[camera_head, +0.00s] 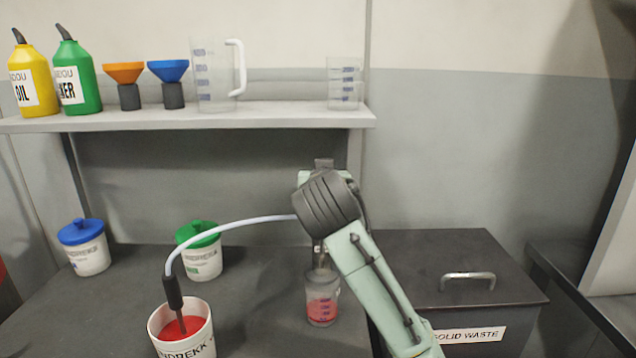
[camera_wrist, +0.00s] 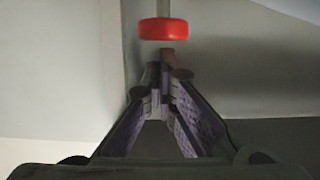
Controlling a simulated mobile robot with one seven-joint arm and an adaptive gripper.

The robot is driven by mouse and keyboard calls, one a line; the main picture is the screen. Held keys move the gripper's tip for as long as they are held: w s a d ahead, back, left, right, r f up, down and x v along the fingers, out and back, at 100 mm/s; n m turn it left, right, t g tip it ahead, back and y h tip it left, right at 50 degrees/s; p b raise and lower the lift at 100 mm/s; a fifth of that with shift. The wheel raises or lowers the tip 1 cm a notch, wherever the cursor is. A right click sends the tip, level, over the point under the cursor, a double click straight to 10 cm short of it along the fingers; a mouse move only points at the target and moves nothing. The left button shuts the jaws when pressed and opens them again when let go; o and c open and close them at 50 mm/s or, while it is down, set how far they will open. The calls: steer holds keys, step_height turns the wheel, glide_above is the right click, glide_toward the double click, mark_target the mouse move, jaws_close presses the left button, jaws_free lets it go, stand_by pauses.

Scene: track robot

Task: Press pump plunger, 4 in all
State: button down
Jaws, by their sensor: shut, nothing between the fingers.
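The red round knob (camera_wrist: 163,29), which looks like the pump plunger's top, shows in the wrist view on a thin pale rod. My gripper (camera_wrist: 163,78) is shut and empty, its fingertips close to the knob in the picture; I cannot tell whether they touch it. In the head view my arm hides the pump body and my fingers. A pale hose (camera_head: 230,224) runs from behind my arm into a white bucket (camera_head: 197,347) of red liquid. A clear beaker (camera_head: 322,303) holding red liquid stands below my wrist.
Blue-lidded (camera_head: 88,257) and green-lidded (camera_head: 203,262) tubs stand on the dark bench. A shelf (camera_head: 250,119) above holds yellow and green bottles, funnels, a clear jug (camera_head: 213,80) and a measuring cup (camera_head: 344,85). A dark solid waste bin (camera_head: 450,260) stands at right.

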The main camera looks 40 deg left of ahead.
steer(key=r+b+v, duration=0.1)
steer(key=b+v, duration=0.2)
steer(key=v, duration=0.7)
steer(key=shift+b, duration=0.35)
steer(key=shift+f, duration=0.1)
